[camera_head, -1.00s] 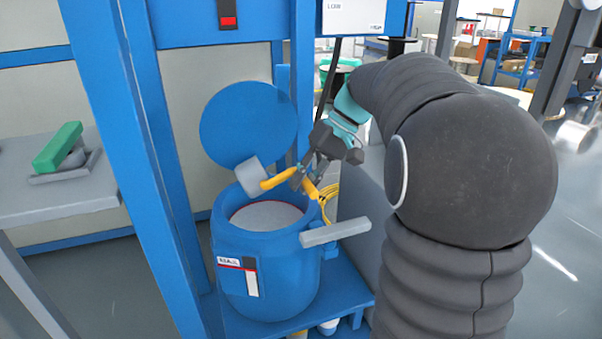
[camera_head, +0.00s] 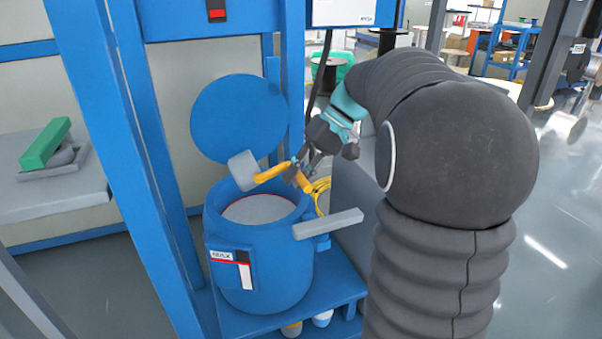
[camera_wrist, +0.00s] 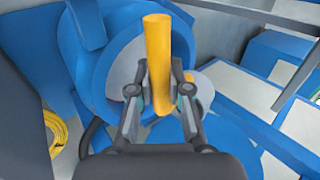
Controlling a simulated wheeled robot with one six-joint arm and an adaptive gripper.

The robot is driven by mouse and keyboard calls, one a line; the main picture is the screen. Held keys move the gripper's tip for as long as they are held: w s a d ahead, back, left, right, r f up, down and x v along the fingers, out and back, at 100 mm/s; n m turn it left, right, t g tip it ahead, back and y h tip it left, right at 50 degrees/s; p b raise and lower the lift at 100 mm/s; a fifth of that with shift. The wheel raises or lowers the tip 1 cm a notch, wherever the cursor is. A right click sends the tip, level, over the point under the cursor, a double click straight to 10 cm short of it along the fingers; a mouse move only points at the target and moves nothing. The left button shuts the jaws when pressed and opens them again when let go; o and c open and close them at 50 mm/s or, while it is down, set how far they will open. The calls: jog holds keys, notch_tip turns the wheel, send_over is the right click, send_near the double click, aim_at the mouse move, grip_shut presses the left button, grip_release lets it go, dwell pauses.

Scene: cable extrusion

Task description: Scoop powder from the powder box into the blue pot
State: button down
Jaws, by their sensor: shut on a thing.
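The blue pot (camera_head: 262,268) stands with its round blue lid (camera_head: 238,118) raised behind the opening. A pale grey fill (camera_head: 258,209) shows inside it. My gripper (camera_head: 297,175) is shut on the yellow handle (camera_head: 270,173) of a scoop, above the right rim of the pot. The scoop's grey cup (camera_head: 243,170) is over the back left of the opening. I cannot tell if powder is in the cup. In the wrist view the yellow handle (camera_wrist: 157,60) stands between the two fingers, and the pot lies behind it. I cannot make out the powder box for certain.
A blue frame post (camera_head: 112,150) rises left of the pot. A grey bar (camera_head: 328,224) sticks out at the pot's right. A coil of yellow cable (camera_head: 321,188) hangs behind it.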

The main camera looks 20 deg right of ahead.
jog(key=shift+a+r+h+p, duration=0.15)
jog(key=shift+r+h+p, duration=0.7)
jog(key=shift+h, duration=0.25)
jog(key=h, duration=0.1)
jog(key=r+h+p, duration=0.1)
jog(key=h, duration=0.2)
jog(key=shift+r+p, duration=0.25)
jog(key=shift+p, duration=0.15)
jog(key=h, duration=0.1)
jog(key=r+h, duration=0.1)
jog(key=h, duration=0.1)
jog(key=h+p, duration=0.1)
jog(key=shift+r+h, duration=0.3)
jog(key=shift+h, duration=0.1)
jog(key=r+h, duration=0.1)
jog(key=h, duration=0.2)
jog(key=shift+r, duration=0.1)
